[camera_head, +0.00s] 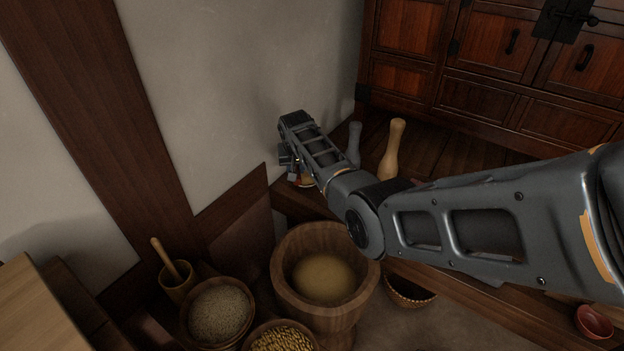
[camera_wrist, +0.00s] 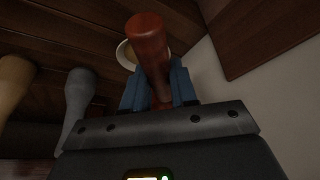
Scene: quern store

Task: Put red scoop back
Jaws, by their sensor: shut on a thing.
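The red scoop (camera_wrist: 148,42) shows in the wrist view as a dark red rounded handle standing between my gripper's two bluish fingers. My gripper (camera_wrist: 158,85) is shut on it. In the head view my gripper (camera_head: 290,163) is at the far end of my arm, near the wall corner above the back end of the wooden bench. There the scoop is mostly hidden by the gripper. A pale-rimmed round vessel (camera_wrist: 124,55) shows just behind the scoop handle in the wrist view; whether they touch cannot be told.
A pale wooden pestle-like piece (camera_head: 394,150) and a grey one (camera_head: 354,143) stand close to the gripper's right. A large wooden mortar (camera_head: 285,298), a grain bowl (camera_head: 190,322) and a cup with a stick (camera_head: 180,290) stand below. The wall is close. A red bowl (camera_head: 594,322) lies far right.

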